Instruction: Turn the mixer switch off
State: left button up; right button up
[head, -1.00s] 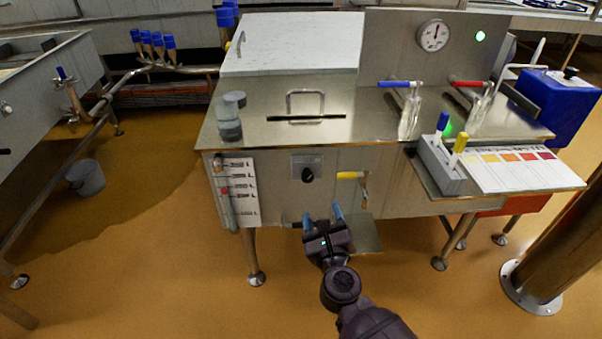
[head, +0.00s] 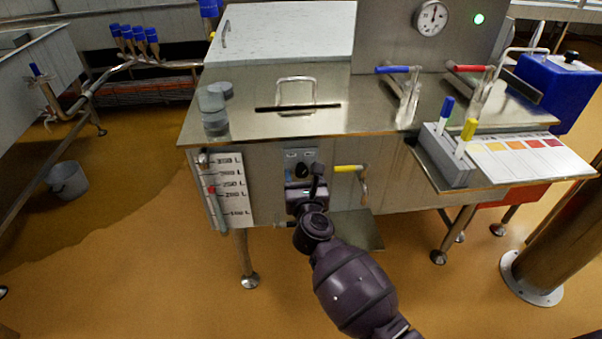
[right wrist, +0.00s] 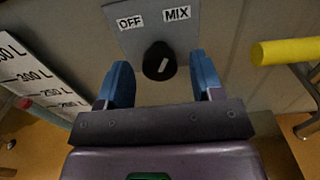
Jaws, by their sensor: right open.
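The mixer switch is a black round knob (right wrist: 157,62) on a grey plate (right wrist: 133,42) labelled OFF at left and MIX at right. Its white mark leans up and right, to the MIX side. In the head view the knob (head: 302,170) shows just above my right gripper (head: 304,184), on the front of the steel vat. In the right wrist view my right gripper (right wrist: 160,75) is open, its blue fingers left and right of the knob. The knob shows between and beyond the fingertips; I cannot tell whether they touch it. My left gripper is not in view.
A yellow-handled valve (head: 349,168) sticks out right of the switch. A litre scale (head: 228,189) is on the vat front at left. A shelf (head: 480,184) with a pen holder (head: 444,158) juts out at right. The floor in front is clear.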

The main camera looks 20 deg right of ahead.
jog(key=shift+w+d+f, duration=0.1)
jog(key=shift+w+d, duration=0.05)
jog(key=shift+w, duration=0.3)
jog(key=shift+w+d, duration=0.15)
jog(key=shift+w, duration=0.25)
jog(key=c, duration=0.9)
